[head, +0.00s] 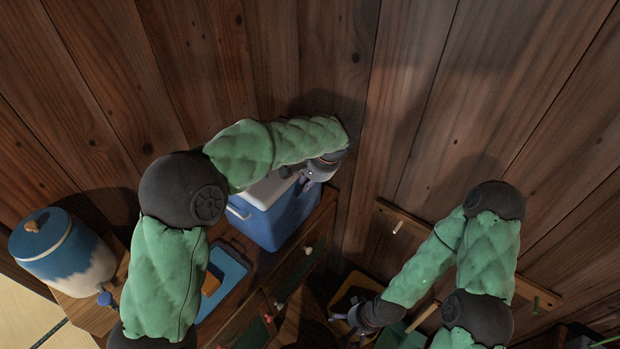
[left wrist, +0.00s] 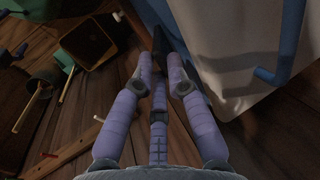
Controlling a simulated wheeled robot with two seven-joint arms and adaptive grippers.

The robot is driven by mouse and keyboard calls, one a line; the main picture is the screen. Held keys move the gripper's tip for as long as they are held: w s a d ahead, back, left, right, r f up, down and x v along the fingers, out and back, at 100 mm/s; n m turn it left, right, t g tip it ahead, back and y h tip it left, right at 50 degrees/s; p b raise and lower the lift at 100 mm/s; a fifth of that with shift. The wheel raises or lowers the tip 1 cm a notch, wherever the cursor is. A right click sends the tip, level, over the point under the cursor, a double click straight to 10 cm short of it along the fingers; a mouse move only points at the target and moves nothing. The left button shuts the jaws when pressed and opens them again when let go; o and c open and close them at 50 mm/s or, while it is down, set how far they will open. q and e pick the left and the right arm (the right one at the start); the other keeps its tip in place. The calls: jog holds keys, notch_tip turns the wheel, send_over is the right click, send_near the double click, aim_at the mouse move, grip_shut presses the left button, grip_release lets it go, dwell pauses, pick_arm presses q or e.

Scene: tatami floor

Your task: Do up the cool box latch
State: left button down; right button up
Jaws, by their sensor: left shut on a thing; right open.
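The blue cool box (head: 270,220) with a white lid (head: 268,190) stands on the wooden cabinet against the wall, partly hidden by my left arm. My left gripper (head: 308,184) is at the box's far right upper edge. In the left wrist view its fingers (left wrist: 163,75) are closed together on a dark strip, the latch (left wrist: 161,45), beside the white lid (left wrist: 235,60). Whether the latch is fastened cannot be told. My right gripper (head: 347,322) is open, low at the right, away from the box.
A blue-and-white drum-shaped jar (head: 62,252) stands at the left. A blue tray (head: 222,285) lies in front of the box. A pegged wooden rail (head: 400,222) is on the wall at the right.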

dwell(0.3)
pick_arm(q)
jog(key=c, duration=1.2)
grip_release()
jog(key=shift+r, duration=0.1)
jog(key=shift+v, duration=3.95)
